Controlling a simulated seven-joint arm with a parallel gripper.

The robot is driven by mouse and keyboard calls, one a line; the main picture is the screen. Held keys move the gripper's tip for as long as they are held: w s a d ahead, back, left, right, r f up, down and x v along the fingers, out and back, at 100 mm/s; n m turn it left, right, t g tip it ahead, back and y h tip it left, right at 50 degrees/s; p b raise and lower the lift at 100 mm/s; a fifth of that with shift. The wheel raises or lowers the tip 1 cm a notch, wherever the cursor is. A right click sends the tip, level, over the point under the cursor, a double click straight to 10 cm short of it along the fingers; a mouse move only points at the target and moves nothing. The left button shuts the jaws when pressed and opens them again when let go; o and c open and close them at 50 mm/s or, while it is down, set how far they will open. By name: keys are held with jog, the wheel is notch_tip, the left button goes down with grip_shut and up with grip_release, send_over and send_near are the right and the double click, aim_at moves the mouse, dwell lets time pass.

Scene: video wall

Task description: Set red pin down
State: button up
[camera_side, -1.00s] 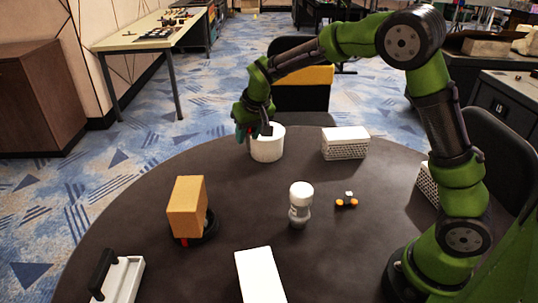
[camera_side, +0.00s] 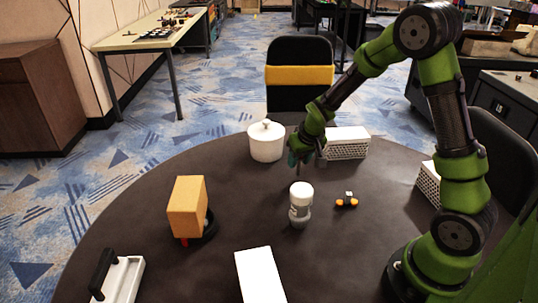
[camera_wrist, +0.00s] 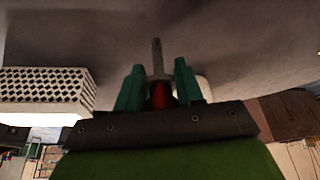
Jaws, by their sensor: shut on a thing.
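My gripper (camera_side: 303,160) is low over the far half of the dark round table (camera_side: 225,250), in front of a white perforated box. In the wrist view, its two green fingers (camera_wrist: 158,88) are shut on the red pin (camera_wrist: 160,96). The pin has a red body between the fingers and a thin grey shaft that points away from the gripper. In the side view the pin is hard to make out. I cannot tell whether its tip touches the table.
A lidded white canister (camera_side: 266,144) stands left of my gripper, and the perforated box (camera_side: 347,145) right behind it. A white-topped grey bottle (camera_side: 300,206) stands nearer the camera. A small orange item (camera_side: 347,201) and an orange box (camera_side: 187,207) flank it.

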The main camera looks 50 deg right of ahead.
jog(key=shift+f, duration=0.45)
jog(key=shift+f, duration=0.1)
jog(key=o, duration=1.1)
jog(key=shift+c, duration=0.2)
jog(key=v, duration=1.2)
jog(key=s+a+r+t+y, duration=0.3)
jog(key=s+a+r, duration=0.7)
jog(key=s+a, duration=0.2)
jog(key=s, duration=0.2)
jog(key=shift+s+a+n+y, duration=0.3)
jog(key=shift+s+a+y, duration=0.1)
